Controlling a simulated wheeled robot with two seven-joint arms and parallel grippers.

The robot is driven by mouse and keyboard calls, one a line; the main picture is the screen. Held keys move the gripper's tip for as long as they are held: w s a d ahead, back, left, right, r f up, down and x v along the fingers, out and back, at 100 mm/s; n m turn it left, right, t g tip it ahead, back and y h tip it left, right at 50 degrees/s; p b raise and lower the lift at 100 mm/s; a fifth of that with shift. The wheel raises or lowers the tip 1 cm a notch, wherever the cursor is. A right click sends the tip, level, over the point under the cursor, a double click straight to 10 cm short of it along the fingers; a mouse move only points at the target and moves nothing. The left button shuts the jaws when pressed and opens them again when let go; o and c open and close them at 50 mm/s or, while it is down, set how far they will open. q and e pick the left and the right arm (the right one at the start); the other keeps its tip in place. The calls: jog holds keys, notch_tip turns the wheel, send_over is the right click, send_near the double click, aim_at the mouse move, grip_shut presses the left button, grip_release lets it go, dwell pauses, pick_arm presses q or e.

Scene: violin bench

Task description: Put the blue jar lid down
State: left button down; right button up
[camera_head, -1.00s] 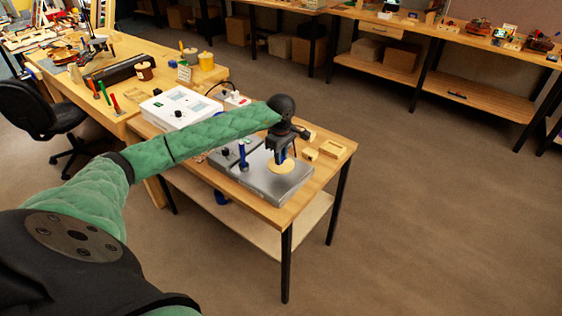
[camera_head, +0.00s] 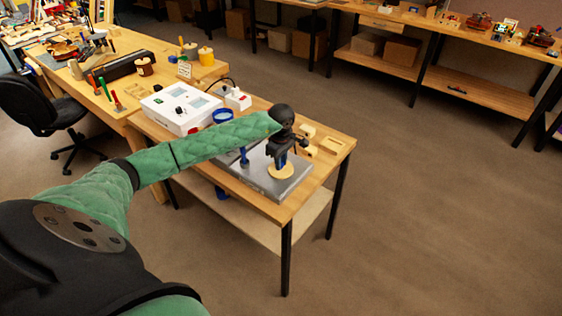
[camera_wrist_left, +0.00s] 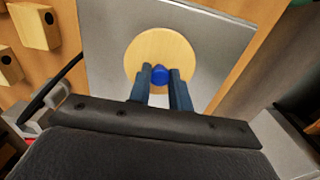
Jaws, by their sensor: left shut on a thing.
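The blue jar lid shows as a pale wooden disc (camera_head: 281,172) with a round blue knob (camera_wrist_left: 160,74). My left gripper (camera_head: 281,160) points down over a grey metal plate (camera_head: 277,192), its dark blue fingers (camera_wrist_left: 160,84) shut on the knob. The disc lies flat over the plate; I cannot tell whether it touches it. In the left wrist view, bare plate (camera_wrist_left: 108,30) surrounds the disc. A blue-rimmed round jar (camera_head: 222,116) stands behind my left arm, partly hidden. My right gripper is not in view.
A blue-handled upright tool (camera_head: 244,157) stands left of the gripper. A white box (camera_head: 181,108) stands at the back left. The plate's near part is clear.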

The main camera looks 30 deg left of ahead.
pick_arm(q)
jog(key=shift+f, duration=0.1)
jog(key=c, duration=1.3)
grip_release()
